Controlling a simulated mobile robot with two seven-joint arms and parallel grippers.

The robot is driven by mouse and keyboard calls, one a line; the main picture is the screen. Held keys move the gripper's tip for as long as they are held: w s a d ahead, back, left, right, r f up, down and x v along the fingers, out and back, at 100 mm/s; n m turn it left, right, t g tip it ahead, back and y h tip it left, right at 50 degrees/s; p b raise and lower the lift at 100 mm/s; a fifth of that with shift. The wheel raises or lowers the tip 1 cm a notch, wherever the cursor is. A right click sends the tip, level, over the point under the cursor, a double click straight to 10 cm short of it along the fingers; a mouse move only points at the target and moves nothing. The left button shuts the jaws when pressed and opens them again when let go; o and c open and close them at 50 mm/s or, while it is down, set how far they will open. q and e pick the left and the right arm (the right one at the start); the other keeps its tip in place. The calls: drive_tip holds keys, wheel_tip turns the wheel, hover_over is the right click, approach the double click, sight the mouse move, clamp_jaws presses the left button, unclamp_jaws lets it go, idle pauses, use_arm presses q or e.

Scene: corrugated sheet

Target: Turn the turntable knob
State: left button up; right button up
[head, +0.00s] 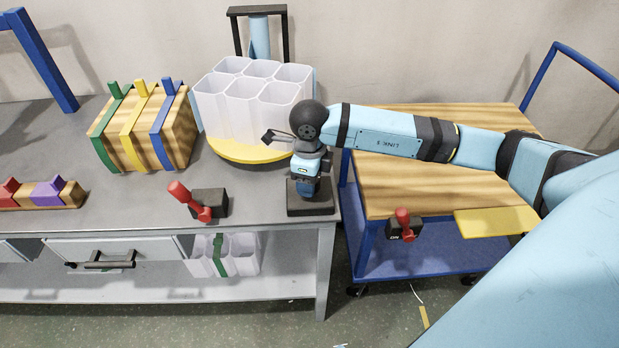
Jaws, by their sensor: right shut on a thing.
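The turntable is a yellow disc (232,153) on the grey bench, bearing a cluster of white, open-topped cups (245,105). A black block (318,209) sits at the bench's front right corner, just right of and in front of the turntable. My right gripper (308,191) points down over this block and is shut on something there. That looks like the turntable knob, but the gripper and wrist hide most of it, so its angle cannot be told. My left gripper is not in view.
A strapped wooden crate (150,130) stands left of the turntable. The wood-topped blue cart (400,185) stands right of the bench, under my right arm. Bench space between crate and clamp is clear.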

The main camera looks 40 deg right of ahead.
drive_tip(key=m, duration=0.4)
drive_tip(key=shift+r+m, duration=0.1)
drive_tip(key=shift+m, duration=0.2)
drive_tip(key=m+p, duration=0.1)
drive_tip(key=m, duration=0.2)
drive_tip(key=shift+m, duration=0.3)
drive_tip(key=m+p, duration=0.1)
drive_tip(key=m, duration=0.4)
drive_tip(key=shift+m+p, duration=0.4)
drive_tip(key=shift+m, duration=0.4)
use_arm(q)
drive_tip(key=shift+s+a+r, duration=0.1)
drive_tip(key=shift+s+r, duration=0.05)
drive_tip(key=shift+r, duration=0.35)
use_arm(e)
drive_tip(key=shift+m, duration=0.6)
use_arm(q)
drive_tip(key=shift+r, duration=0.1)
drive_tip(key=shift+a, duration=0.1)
use_arm(e)
drive_tip(key=o, duration=0.9)
drive_tip(key=shift+o, duration=0.2)
